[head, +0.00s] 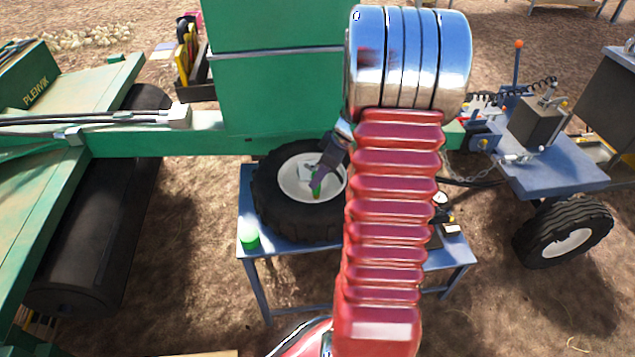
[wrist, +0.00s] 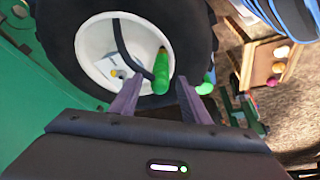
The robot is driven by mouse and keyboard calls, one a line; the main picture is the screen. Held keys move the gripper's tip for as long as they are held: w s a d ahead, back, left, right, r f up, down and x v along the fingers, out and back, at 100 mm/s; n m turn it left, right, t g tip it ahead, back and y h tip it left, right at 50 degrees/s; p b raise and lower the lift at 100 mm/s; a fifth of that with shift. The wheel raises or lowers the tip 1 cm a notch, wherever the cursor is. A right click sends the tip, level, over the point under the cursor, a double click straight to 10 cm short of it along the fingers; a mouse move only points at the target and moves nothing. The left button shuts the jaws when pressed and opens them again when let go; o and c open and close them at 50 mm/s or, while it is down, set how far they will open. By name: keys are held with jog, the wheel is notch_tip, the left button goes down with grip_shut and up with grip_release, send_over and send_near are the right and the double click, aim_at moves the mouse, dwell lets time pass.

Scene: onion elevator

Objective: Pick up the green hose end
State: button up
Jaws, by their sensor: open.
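The green hose end (wrist: 161,72) is a bright green grip with a brownish tip, in front of the pale wheel hub in the wrist view. A black hose curves down beside it. It lies between the tips of my gripper (wrist: 158,90), whose purple-grey fingers are spread apart; I cannot tell whether either touches it. In the head view, my gripper (head: 320,178) is in front of the hub, with a bit of green (head: 317,187) showing at its fingers. My red arm sleeve hides the area to its right.
A green cylinder (head: 249,240) stands on the table's left. Another green piece (wrist: 207,86) is just right of my right finger. A green machine frame (head: 205,140) runs across behind.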

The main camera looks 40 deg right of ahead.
jog(key=shift+x, duration=1.45)
jog(key=shift+c, duration=0.3)
grip_shut()
